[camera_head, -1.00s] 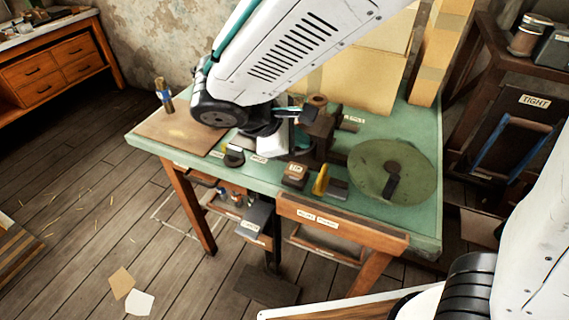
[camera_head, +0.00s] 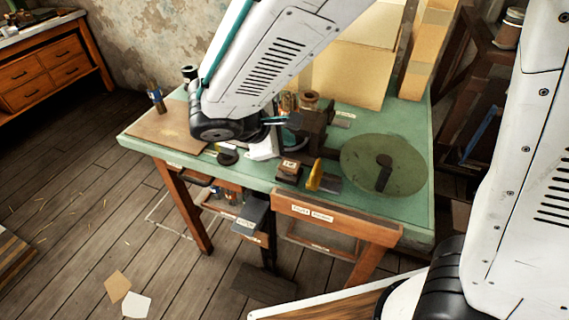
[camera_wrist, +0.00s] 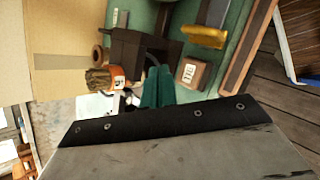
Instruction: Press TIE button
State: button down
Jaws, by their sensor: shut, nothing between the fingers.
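The TIE button is a small brown block with a pale label (camera_head: 289,170), near the front edge of the green table. It also shows in the wrist view (camera_wrist: 190,74), just right of my fingertips. My gripper (camera_wrist: 157,82) has its green fingers together with nothing between them. In the head view my gripper (camera_head: 283,121) is partly hidden by my arm and lies behind the block. The fingers look apart from the block; their height above it is hard to tell.
A dark press (camera_head: 316,130) stands behind the block. A yellow-handled tool (camera_head: 316,175) is right of it, then a round green disc (camera_head: 372,163). A black knob-like piece (camera_head: 227,154) is to the left. Tall cardboard (camera_head: 345,75) stands at the back of the table (camera_head: 420,210).

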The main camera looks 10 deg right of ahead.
aim_at(291, 163)
jog(key=shift+f, duration=2.25)
jog(key=shift+f, duration=0.15)
jog(key=shift+s+f, duration=0.1)
jog(key=shift+f, duration=0.15)
jog(key=shift+f, duration=0.85)
dwell(1.1)
dwell(0.3)
jog(key=shift+r, duration=1.3)
jog(key=shift+r, duration=2.5)
